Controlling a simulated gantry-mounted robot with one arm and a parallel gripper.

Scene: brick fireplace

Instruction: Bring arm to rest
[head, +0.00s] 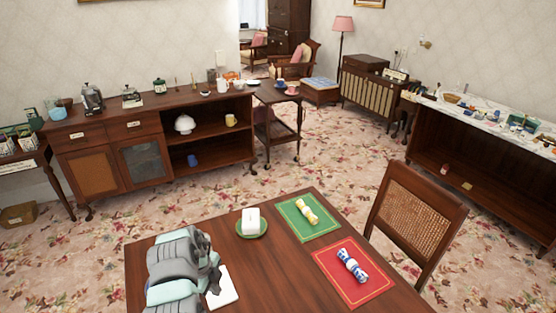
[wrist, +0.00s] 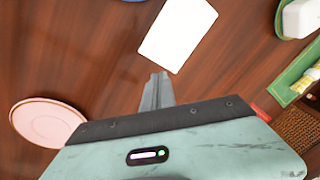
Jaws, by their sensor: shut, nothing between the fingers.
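My arm reaches over the dark wooden table (head: 275,285) at its left side in the head view. My gripper (head: 214,286) is beside a white card (head: 226,288) lying on the table. In the wrist view my gripper (wrist: 158,76) is shut, with its fingers together and nothing between them. The white card (wrist: 178,35) lies just beyond the fingertips there. I cannot tell the exact height of the fingers above the table.
A white butter dish (head: 251,220) on a green plate, a green mat (head: 306,218) and a red mat (head: 352,272), each with a wrapped cracker, are to the right. A pink plate (wrist: 47,122) shows in the wrist view. A cane-backed chair (head: 417,215) stands at the right.

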